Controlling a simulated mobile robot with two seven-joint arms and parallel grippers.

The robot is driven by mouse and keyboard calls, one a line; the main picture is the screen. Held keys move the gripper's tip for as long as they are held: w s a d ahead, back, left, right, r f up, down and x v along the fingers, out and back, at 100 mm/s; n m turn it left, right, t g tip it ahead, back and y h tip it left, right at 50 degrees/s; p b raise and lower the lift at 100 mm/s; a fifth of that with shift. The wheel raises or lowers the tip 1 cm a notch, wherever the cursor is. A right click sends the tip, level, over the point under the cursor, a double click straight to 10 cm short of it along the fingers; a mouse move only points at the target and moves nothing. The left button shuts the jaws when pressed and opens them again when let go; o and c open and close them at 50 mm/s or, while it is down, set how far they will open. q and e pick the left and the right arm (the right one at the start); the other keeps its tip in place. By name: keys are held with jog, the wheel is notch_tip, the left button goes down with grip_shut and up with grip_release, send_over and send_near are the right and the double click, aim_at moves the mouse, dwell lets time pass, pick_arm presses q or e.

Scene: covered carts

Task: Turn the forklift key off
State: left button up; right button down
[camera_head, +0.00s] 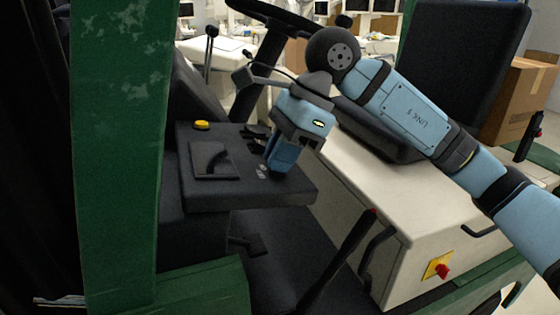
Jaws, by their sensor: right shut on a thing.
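The forklift's dark dashboard panel (240,193) is in the middle of the head view, below the steering wheel. My right gripper (274,172) reaches in from the right and points down at the panel's right part. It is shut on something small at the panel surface. The fingers hide what they hold, so the key itself cannot be made out. Small round grey fittings (262,172) show beside the fingertips. My left gripper is not in view.
A yellow button (201,125) sits at the panel's far left. The steering wheel (270,18) is behind my gripper. A green pillar (120,150) stands at left. The seat (462,65) and a red knob on a yellow plate (442,270) are at right.

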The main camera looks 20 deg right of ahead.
dwell(0.5)
jog(key=c, duration=1.2)
grip_release()
jog(key=shift+c, duration=0.2)
jog(key=v, duration=1.4)
jog(key=shift+p, duration=0.4)
jog(key=shift+f, duration=0.15)
